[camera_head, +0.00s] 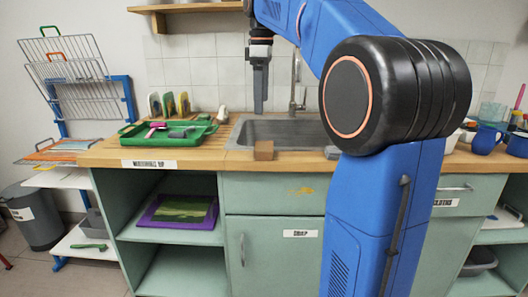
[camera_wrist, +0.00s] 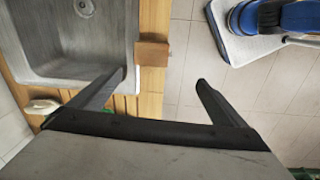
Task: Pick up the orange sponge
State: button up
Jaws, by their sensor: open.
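The orange sponge (camera_head: 264,150) is a small brownish-orange block on the wooden counter's front edge, just in front of the sink. In the wrist view the sponge (camera_wrist: 153,53) lies beyond the fingertips, roughly in line with the gap between them. My gripper (camera_head: 259,110) points down and hangs above the counter and sink, apart from the sponge. In the wrist view my gripper (camera_wrist: 161,78) has its two dark fingers spread wide with nothing between them.
The grey sink (camera_head: 280,130) has a tap (camera_head: 295,85) behind it. A green tray (camera_head: 168,134) with several items is left of the sink. Blue mugs (camera_head: 487,138) stand at the right. The counter around the sponge is clear; the floor lies below its front edge.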

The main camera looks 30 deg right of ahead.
aim_at(264, 146)
jog(key=shift+n, duration=0.5)
jog(key=f, duration=0.5)
jog(key=w+d+f, duration=0.1)
jog(key=f, duration=0.4)
jog(key=w+d+f, duration=0.1)
jog(key=f, duration=0.5)
jog(key=shift+w+d, duration=0.25)
jog(key=shift+c, duration=0.3)
jog(key=c, duration=1.1)
jog(key=shift+c, duration=0.2)
notch_tip(264, 146, up, 10)
